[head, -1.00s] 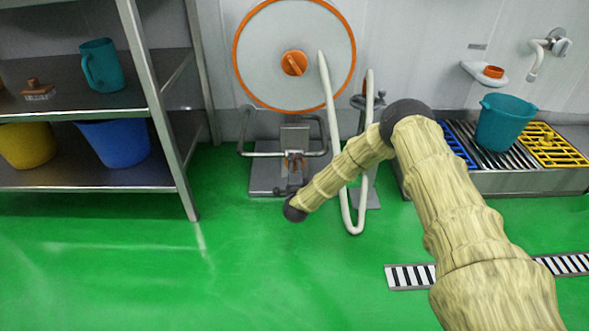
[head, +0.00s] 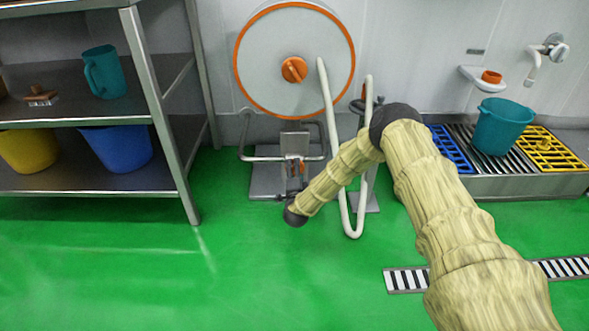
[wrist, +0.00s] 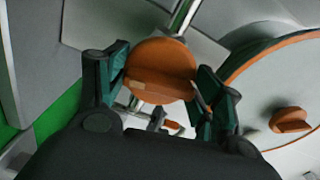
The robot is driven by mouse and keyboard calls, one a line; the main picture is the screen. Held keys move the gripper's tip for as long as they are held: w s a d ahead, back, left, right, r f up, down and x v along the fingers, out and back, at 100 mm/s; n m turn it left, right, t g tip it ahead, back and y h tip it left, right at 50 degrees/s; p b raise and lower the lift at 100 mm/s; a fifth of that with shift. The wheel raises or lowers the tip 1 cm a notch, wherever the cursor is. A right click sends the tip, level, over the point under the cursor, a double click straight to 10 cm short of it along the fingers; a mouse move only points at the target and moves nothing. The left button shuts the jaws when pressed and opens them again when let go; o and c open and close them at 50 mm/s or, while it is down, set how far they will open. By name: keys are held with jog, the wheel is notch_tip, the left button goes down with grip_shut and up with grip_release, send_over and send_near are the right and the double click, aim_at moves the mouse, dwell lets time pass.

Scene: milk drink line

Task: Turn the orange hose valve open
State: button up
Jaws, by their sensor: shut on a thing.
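The orange valve (wrist: 162,66) shows in the wrist view as a round orange knob with a raised ridge across it. My gripper (wrist: 160,78) has its two dark teal fingers on the left and right sides of the knob, shut on it. In the head view my gripper (head: 292,187) is low in front of the grey metal stand below the hose reel. Only a sliver of orange shows beside it there, and most of the valve is hidden. How far the valve is turned cannot be told.
The hose reel (head: 270,80) with an orange rim hangs on the wall above; it also shows in the wrist view (wrist: 258,100). A white hose loop (head: 346,215) hangs right of the stand, behind my arm. A metal shelf (head: 90,181) stands left. Green floor is clear in front.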

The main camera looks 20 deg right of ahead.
jog(key=n+p, duration=0.3)
jog(key=shift+a+r+n, duration=0.1)
jog(key=shift+r+n, duration=0.15)
jog(key=shift+n, duration=0.15)
jog(key=n+p, duration=0.3)
jog(key=n, duration=0.1)
jog(key=shift+f, duration=0.1)
jog(key=n+p, duration=0.2)
jog(key=n, duration=0.2)
jog(key=shift+f+n+p, duration=0.15)
jog(key=shift+n+p, duration=0.5)
jog(key=shift+n, duration=1.35)
jog(key=o, duration=0.9)
jog(key=shift+s, duration=0.1)
jog(key=v, duration=1.1)
jog(key=shift+s+a, duration=0.1)
jog(key=shift+s, duration=0.25)
